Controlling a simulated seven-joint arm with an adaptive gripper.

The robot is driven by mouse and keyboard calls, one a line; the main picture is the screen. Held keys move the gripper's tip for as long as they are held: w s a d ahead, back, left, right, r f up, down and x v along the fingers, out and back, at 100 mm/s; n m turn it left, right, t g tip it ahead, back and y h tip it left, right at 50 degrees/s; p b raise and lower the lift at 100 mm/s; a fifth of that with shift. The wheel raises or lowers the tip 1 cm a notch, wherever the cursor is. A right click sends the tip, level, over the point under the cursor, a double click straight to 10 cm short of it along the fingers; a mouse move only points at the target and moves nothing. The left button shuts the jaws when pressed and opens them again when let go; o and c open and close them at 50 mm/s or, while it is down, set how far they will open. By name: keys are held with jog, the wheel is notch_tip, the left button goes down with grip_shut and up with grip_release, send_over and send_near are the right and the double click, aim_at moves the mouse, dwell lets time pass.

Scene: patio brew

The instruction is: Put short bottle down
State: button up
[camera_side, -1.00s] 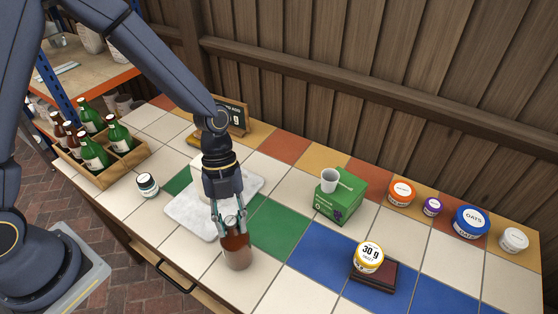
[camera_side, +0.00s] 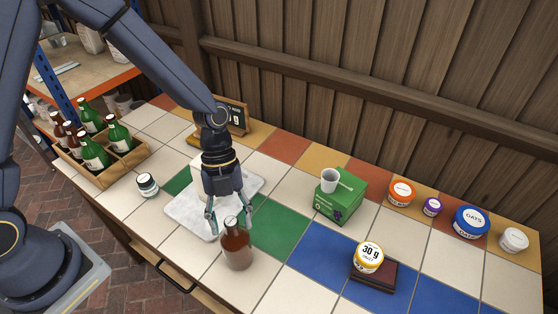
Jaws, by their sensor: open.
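The short brown bottle (camera_side: 237,250) stands upright on the tiled table, on pale tiles just in front of the marble slab. My gripper (camera_side: 228,217) is above and around the bottle's neck, with its fingers spread apart. The fingers look clear of the glass, though the far side of the neck is hard to see.
A white marble slab (camera_side: 182,215) lies behind the gripper. A wooden crate (camera_side: 112,173) holds green and brown bottles. A green box (camera_side: 335,205) carries a white cup (camera_side: 329,180). A yellow-lidded jar (camera_side: 369,257) sits on a dark scale (camera_side: 386,278).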

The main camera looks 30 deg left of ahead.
jog(key=v, duration=1.1)
jog(key=s+a+r+n+t+y, duration=0.1)
jog(key=s+a+r+n+t, duration=0.3)
jog(key=n, duration=0.9)
jog(key=s+a+r+n+t+y, duration=0.2)
jog(key=s+a+r+n+t, duration=0.2)
jog(key=n, duration=1)
jog(key=shift+s+a+r+t, duration=0.4)
jog(key=shift+s+a+r, duration=1.15)
jog(key=shift+a+r, duration=1.2)
jog(key=shift+a+f, duration=0.2)
jog(key=shift+f, duration=0.05)
